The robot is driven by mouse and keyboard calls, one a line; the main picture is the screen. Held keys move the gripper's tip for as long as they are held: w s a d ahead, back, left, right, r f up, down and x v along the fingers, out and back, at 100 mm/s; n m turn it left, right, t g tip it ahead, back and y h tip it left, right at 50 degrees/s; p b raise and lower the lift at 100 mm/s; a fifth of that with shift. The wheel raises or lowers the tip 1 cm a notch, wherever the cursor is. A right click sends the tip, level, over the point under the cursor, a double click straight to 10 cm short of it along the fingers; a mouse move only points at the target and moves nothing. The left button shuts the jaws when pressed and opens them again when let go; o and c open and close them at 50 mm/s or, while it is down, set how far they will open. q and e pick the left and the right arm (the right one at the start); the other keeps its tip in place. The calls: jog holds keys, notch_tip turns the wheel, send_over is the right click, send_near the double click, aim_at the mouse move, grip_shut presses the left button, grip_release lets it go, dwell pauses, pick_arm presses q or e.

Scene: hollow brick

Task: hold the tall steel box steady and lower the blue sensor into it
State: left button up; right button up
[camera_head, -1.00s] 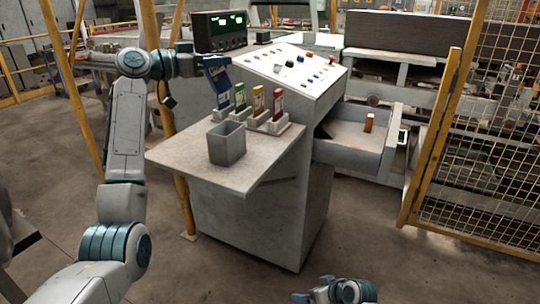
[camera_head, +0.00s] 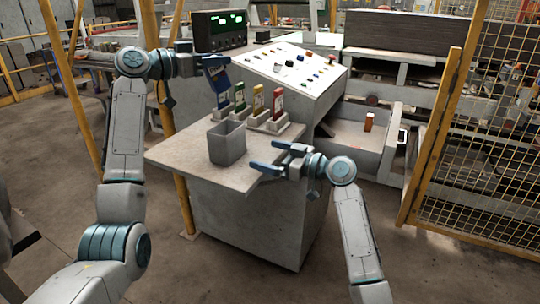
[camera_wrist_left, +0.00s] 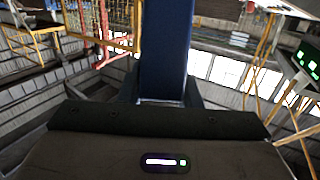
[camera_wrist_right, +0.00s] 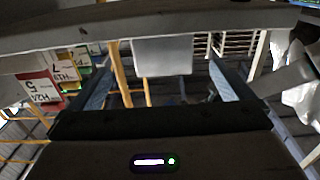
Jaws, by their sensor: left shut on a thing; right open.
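The tall steel box (camera_head: 227,144) is a grey open-topped box standing upright on the small side table (camera_head: 180,158). My left gripper (camera_head: 204,62) is shut on the blue sensor (camera_head: 217,76), behind the box and higher than its rim. The sensor is slightly tilted; I cannot tell whether its lower end is clear of its grey holder. It also shows as a blue bar in the left wrist view (camera_wrist_left: 166,50). My right gripper (camera_head: 264,155) is open and empty at the table's right edge, apart from the box. The box shows between its fingers in the right wrist view (camera_wrist_right: 163,57).
Green (camera_head: 239,97), yellow (camera_head: 258,101) and red (camera_head: 277,103) sensors stand in grey holders behind the box. A sloped control panel (camera_head: 300,70) rises behind them. A grey tray (camera_head: 350,148) with an orange object (camera_head: 368,122) is at the right. A yellow mesh fence (camera_head: 480,150) stands further right.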

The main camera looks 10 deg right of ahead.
aim_at(238, 146)
jog(key=shift+w+a+r, duration=0.1)
jog(key=shift+a, duration=0.35)
jog(key=x, duration=1.1)
jog(key=shift+w+a, duration=0.15)
jog(key=c, duration=0.9)
pick_arm(q)
jog(key=f+y, duration=0.1)
jog(key=d+f+y, duration=0.1)
jog(key=f, duration=0.1)
jog(key=w+d+f+y, duration=0.1)
jog(key=f, duration=0.1)
jog(key=shift+d+f+n+g+y, duration=0.1)
jog(key=shift+d+n+g+y, duration=0.1)
jog(key=shift+n+g+y, duration=0.2)
pick_arm(e)
jog(key=shift+c, duration=0.2)
pick_arm(q)
jog(key=shift+w+f, duration=0.1)
jog(key=shift+f, duration=2)
